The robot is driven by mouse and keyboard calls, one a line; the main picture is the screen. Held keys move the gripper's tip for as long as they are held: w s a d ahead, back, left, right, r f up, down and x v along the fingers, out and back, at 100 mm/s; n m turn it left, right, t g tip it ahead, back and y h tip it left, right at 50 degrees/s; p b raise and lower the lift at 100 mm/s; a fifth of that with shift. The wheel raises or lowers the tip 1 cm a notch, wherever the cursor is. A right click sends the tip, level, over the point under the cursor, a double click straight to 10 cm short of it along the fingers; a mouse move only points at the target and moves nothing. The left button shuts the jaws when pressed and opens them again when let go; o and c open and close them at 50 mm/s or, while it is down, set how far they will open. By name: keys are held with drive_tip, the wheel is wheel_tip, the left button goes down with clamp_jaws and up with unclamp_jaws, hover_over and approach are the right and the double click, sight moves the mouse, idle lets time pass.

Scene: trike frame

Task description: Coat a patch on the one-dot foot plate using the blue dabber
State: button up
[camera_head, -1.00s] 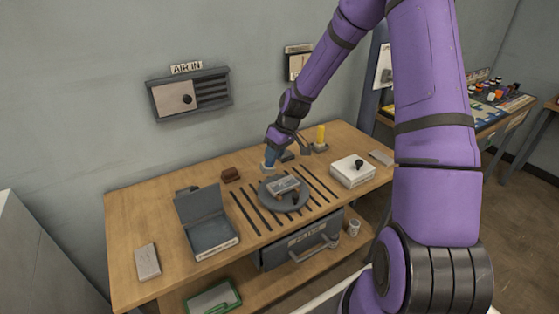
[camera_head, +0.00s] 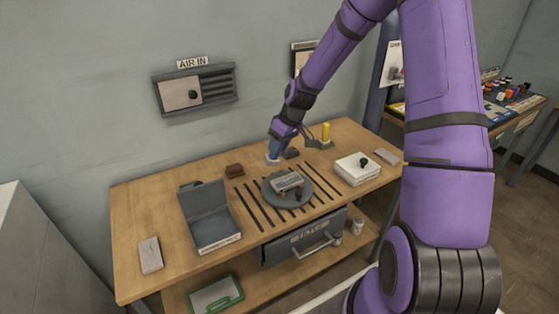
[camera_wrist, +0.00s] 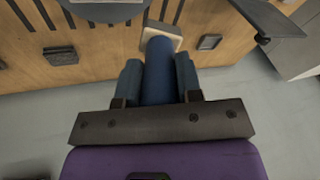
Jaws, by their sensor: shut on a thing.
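My gripper (camera_head: 277,139) is over the back of the workbench, its jaws shut on the blue dabber (camera_wrist: 157,75). The dabber stands upright, its lower end at a small pale holder (camera_head: 272,161); I cannot tell whether it is seated or just clear. The pale holder also shows beyond the dabber in the wrist view (camera_wrist: 170,30). A grey metal piece (camera_head: 287,181), likely a foot plate, lies on the round grey turntable (camera_head: 304,199) in front of the gripper. Its dot marks are too small to read.
A yellow dabber (camera_head: 326,130) stands right of the gripper. A drawer (camera_head: 310,240) is under the bench front.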

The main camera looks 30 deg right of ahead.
drive_tip(key=shift+f, duration=0.1)
drive_tip(key=shift+f, duration=0.45)
drive_tip(key=shift+r, duration=0.15)
